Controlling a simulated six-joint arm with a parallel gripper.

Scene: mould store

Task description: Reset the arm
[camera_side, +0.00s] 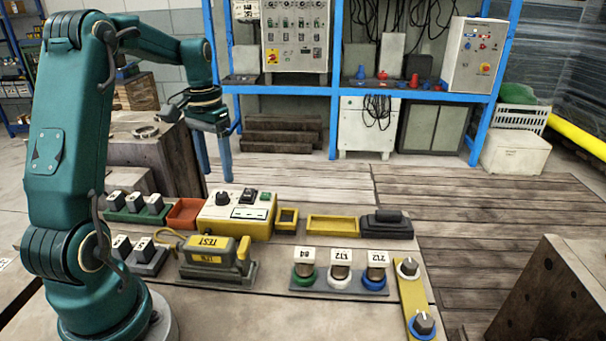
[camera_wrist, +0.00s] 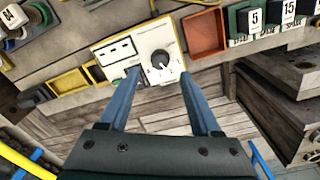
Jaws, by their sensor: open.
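My gripper (camera_side: 213,155) hangs from my green arm beyond the far edge of the work table (camera_side: 330,248), above the floor. Its two blue fingers point down and stand apart with nothing between them. In the wrist view my gripper (camera_wrist: 155,88) shows both fingers spread, with the yellow and white control box (camera_wrist: 122,50) with a dark knob seen past the tips. In the side view this control box (camera_side: 213,218) stands on the table, to the right of and nearer than the fingers. No contact with it is visible.
A red tray (camera_side: 184,214) sits beside the control box. A TEST unit (camera_side: 207,247), numbered blocks (camera_side: 155,203), colored ring fixtures (camera_side: 340,273) and yellow frames (camera_side: 333,225) occupy the table. A dark block (camera_side: 160,160) stands left of the gripper.

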